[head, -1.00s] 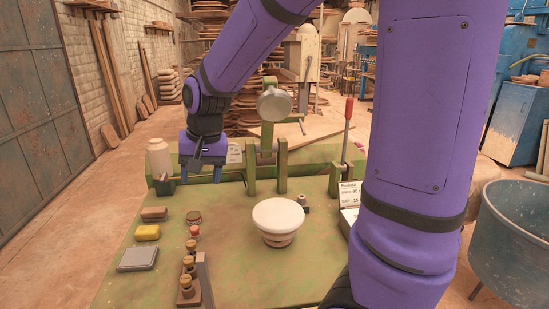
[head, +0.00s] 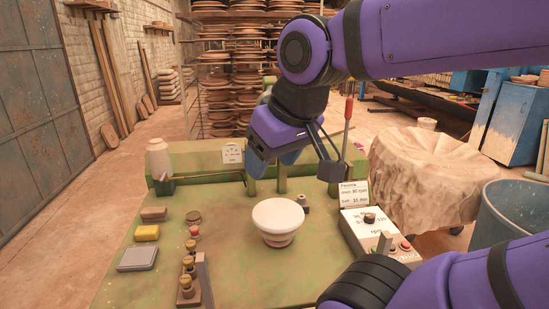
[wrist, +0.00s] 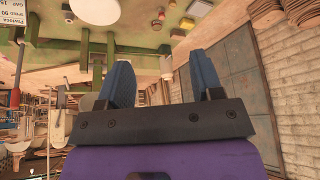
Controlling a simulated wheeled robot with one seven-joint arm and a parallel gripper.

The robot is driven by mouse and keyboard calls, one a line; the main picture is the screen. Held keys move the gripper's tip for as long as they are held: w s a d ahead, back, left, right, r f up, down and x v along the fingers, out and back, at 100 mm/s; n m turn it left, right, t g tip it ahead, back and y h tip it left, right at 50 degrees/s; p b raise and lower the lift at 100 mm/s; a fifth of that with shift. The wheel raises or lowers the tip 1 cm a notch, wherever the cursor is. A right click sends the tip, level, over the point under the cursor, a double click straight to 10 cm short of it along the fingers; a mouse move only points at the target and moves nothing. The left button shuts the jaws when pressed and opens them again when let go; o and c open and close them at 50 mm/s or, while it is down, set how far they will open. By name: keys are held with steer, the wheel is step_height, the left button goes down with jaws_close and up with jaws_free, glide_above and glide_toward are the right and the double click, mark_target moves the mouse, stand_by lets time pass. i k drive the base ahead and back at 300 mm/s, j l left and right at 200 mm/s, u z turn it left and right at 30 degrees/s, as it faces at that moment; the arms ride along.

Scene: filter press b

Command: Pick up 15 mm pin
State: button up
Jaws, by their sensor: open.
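Several small pins with dark knobs (head: 188,264) stand in a row in a low rack at the front left of the green bench; no size marks are readable, so I cannot tell which is the 15 mm pin. My gripper (head: 272,163) hangs above the back middle of the bench, behind the white bowl-shaped form, well apart from the pins. In the wrist view, my gripper (wrist: 163,78) shows two blue fingers spread apart with nothing between them. The wrist view shows the bench upside down.
The white form (head: 278,215) stands mid-bench. A yellow sponge (head: 146,233), grey block (head: 137,258) and white bottle (head: 159,157) are at left. A control box (head: 378,232) and sign (head: 354,194) reading gap 15 mm are at right. A red-handled lever (head: 348,112) rises behind.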

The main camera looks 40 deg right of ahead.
mark_target(190, 245)
steer(key=k+j+z, duration=0.1)
steer(key=z, duration=0.7)
steer(key=k+z, duration=0.2)
steer(key=z, duration=0.2)
steer(key=k+z, duration=0.1)
steer(key=z, duration=0.35)
steer(key=u, duration=1.5)
steer(key=i+j+z, duration=0.4)
steer(key=j, duration=0.2)
steer(key=i+j+z, duration=0.2)
steer(key=j, duration=0.2)
steer(key=i+j+z, duration=0.15)
steer(key=j, duration=0.2)
steer(key=i+j+z, duration=0.2)
steer(key=j, duration=0.2)
